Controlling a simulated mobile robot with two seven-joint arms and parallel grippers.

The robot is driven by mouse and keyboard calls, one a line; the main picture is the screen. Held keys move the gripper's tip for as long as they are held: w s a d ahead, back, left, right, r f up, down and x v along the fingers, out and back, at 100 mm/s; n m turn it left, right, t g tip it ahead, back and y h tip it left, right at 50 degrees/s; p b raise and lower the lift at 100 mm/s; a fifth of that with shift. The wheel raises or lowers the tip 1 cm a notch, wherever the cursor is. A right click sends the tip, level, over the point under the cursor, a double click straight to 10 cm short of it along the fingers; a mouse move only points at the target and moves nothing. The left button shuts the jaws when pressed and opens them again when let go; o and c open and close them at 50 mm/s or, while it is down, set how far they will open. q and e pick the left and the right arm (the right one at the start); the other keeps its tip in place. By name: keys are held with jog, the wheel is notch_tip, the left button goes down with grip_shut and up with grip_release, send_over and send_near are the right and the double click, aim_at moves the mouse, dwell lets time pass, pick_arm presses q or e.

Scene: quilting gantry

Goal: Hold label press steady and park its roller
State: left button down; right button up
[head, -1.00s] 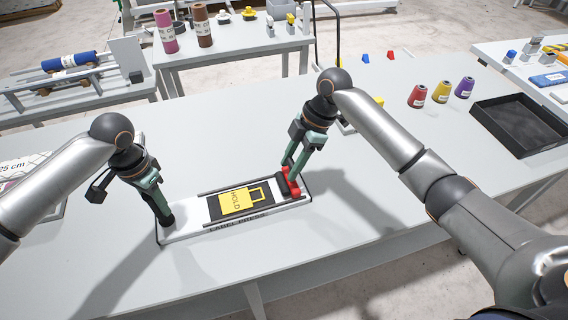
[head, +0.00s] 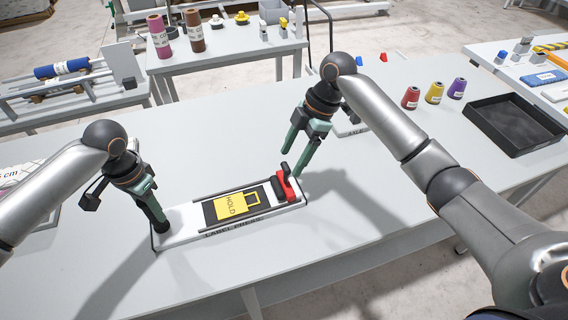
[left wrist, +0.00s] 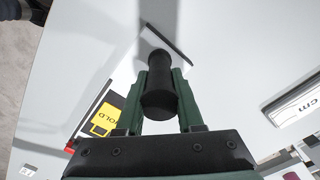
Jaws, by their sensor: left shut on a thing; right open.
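The label press (head: 185,226) is a flat white base with two dark rails, lying on the grey table. A yellow HOLD label (head: 234,206) lies on its dark pad. The red-framed roller (head: 285,186) sits at the right end of the rails. My left gripper (head: 161,222) is shut on the black upright handle (left wrist: 158,82) at the press's left end. My right gripper (head: 293,161) is open and empty, just above the roller and apart from it.
A black tray (head: 512,125) and red, yellow and purple thread cones (head: 434,93) stand on the right of the table. A side table (head: 228,60) with pink and brown rolls stands behind.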

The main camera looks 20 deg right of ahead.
pick_arm(q)
jog(key=shift+s+a+f, duration=0.2)
jog(key=shift+f, duration=0.1)
pick_arm(e)
jog(key=v, duration=0.8)
